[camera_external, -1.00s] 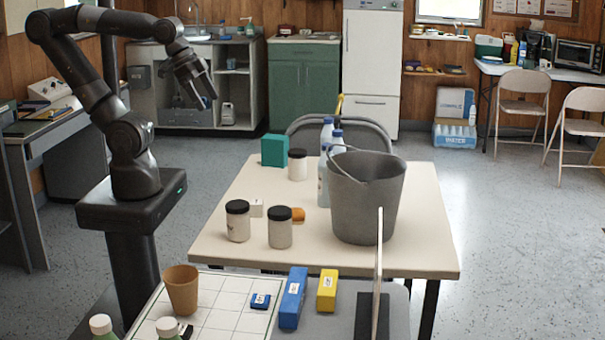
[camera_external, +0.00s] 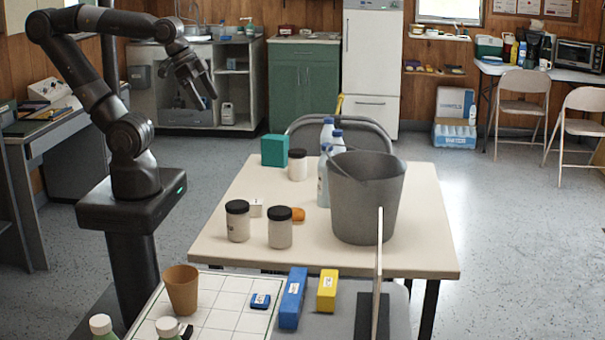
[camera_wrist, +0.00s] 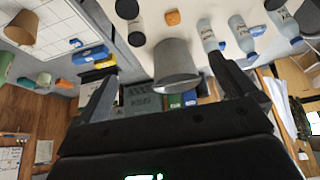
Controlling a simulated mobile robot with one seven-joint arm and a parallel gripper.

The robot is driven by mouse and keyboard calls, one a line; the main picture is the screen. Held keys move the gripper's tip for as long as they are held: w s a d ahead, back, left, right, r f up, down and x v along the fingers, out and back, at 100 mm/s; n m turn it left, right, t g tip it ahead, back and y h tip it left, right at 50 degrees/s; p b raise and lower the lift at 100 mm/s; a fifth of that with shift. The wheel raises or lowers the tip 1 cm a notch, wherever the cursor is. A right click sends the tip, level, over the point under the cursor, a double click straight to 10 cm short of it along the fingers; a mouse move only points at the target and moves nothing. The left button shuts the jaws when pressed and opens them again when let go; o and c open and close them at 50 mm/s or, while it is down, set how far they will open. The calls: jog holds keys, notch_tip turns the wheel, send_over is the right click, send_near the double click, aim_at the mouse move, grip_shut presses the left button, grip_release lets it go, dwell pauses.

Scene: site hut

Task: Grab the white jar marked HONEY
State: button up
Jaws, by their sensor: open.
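Three white jars with black lids stand upright on the cream table: a front left jar (camera_external: 238,226), a front middle jar (camera_external: 280,234) and a back jar (camera_external: 297,170). The front left jar bears a dark mark, but I cannot read HONEY on any of them. In the wrist view, a white jar (camera_wrist: 137,37) shows at the top, with other black lids at the top edge. My gripper (camera_external: 207,92) is raised high, left of and well away from the table. It is open and empty, its fingers spread in the wrist view (camera_wrist: 162,70).
The table's front left (camera_external: 220,254) is clear.

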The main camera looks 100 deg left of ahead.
jog(key=c, duration=0.4)
jog(key=shift+o, duration=0.2)
jog(key=m+g, duration=0.3)
jog(key=g, duration=0.3)
send_over(297, 161)
jog(key=a, duration=0.3)
jog(key=f, duration=2)
jog(key=shift+s+f, duration=0.2)
jog(key=shift+a+f, duration=0.15)
jog(key=shift+f, duration=5.35)
